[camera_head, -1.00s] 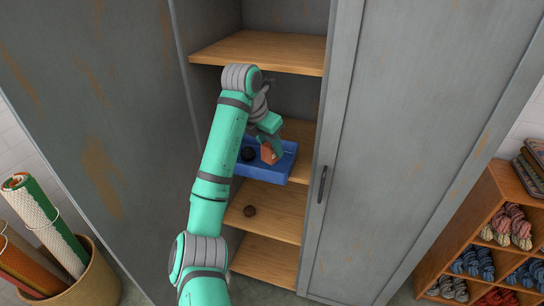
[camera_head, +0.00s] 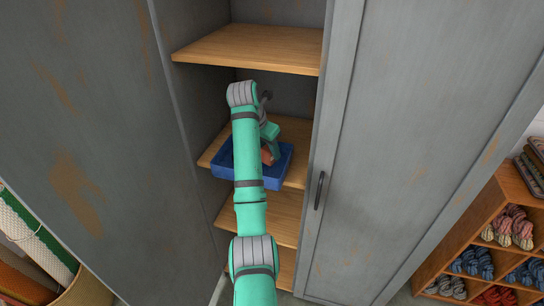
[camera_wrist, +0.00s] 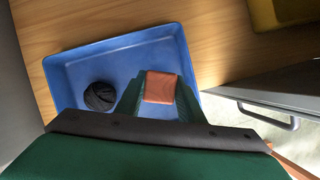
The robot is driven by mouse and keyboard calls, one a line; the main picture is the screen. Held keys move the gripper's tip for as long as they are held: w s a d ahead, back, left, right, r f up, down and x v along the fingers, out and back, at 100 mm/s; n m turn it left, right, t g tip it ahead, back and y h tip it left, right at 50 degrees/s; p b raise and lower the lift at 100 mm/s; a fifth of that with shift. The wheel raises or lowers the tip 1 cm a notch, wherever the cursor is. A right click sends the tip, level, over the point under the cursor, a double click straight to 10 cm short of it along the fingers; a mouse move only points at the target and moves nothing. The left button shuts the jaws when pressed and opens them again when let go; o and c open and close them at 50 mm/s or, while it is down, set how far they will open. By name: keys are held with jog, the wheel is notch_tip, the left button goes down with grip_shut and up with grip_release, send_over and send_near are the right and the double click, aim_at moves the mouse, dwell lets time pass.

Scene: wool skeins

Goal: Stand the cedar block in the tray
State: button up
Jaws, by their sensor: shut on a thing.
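The cedar block (camera_head: 267,156) is a small reddish-brown block between the fingers of my gripper (camera_head: 270,148). In the wrist view the block (camera_wrist: 161,87) sits between the two green fingers of my gripper (camera_wrist: 159,96), which is shut on it. The blue tray (camera_head: 284,165) stands on a wooden shelf in the cabinet; it also shows in the wrist view (camera_wrist: 115,45). The block is over or inside the tray's right part in the wrist view. I cannot tell whether it touches the tray floor. My arm hides part of the tray in the head view.
A dark ball (camera_wrist: 100,96) lies in the tray's left part. A yellow object (camera_wrist: 293,10) is at the wrist view's top right. A wooden shelf (camera_head: 255,48) is above, and the right cabinet door (camera_head: 390,150) stands close beside the tray.

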aim_at(270, 158)
jog(key=shift+w+f, duration=0.1)
jog(key=shift+f, duration=0.15)
notch_tip(270, 158, down, 3)
jog(key=shift+w+a+f, duration=0.1)
jog(key=shift+w+a, duration=0.05)
jog(key=shift+f, duration=0.1)
jog(key=o, duration=1)
jog(key=shift+d, duration=0.2)
jog(key=shift+c, duration=0.2)
jog(key=shift+o, duration=0.3)
jog(key=shift+v, duration=2.15)
jog(key=v, duration=0.8)
